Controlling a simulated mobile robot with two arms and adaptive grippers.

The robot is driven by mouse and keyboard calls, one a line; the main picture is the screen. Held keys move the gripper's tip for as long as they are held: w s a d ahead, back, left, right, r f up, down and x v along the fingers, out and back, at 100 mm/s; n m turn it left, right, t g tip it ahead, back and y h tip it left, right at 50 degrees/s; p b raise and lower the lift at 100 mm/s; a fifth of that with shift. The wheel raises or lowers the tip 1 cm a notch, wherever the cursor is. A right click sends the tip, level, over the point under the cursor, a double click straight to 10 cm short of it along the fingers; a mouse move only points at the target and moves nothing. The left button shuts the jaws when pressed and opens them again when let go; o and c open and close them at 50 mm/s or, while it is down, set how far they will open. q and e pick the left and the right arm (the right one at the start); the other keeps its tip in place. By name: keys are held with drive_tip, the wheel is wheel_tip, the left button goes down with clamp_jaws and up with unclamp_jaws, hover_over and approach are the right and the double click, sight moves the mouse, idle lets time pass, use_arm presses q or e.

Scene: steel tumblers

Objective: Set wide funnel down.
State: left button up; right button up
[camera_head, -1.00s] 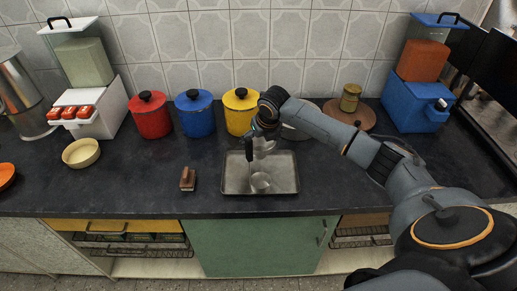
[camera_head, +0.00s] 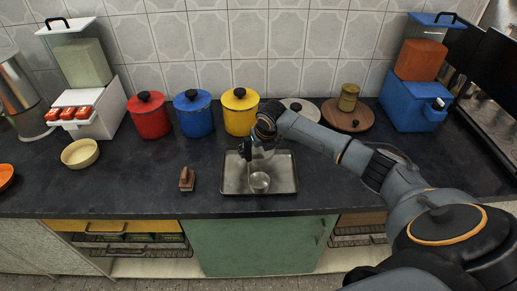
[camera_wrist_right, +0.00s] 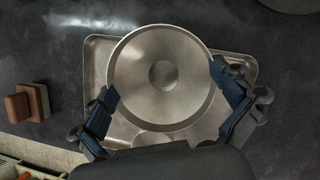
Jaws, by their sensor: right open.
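The wide funnel (camera_wrist_right: 163,95) is a round steel piece with a small circle at its centre, seen from above in the right wrist view. It sits over the steel tray, between the fingers of my right gripper (camera_wrist_right: 168,98). The fingers are spread on either side of its rim; I cannot tell whether they touch it. In the head view my right gripper (camera_head: 257,152) is low over the back of the tray (camera_head: 288,187) and mostly hides the funnel. A small steel tumbler (camera_head: 260,183) stands in the tray's front part. My left gripper is not in view.
A wooden-handled block (camera_head: 187,180) lies left of the tray. Red (camera_head: 151,118), blue (camera_head: 194,116) and yellow (camera_head: 240,113) canisters stand behind. A cream bowl (camera_head: 80,154) is farther left. The dark counter is clear between bowl and block.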

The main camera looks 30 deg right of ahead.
drive_tip(key=shift+r, duration=0.25)
drive_tip(key=v, duration=1.2)
drive_tip(key=shift+b, duration=0.35)
drive_tip(key=shift+w, duration=0.1)
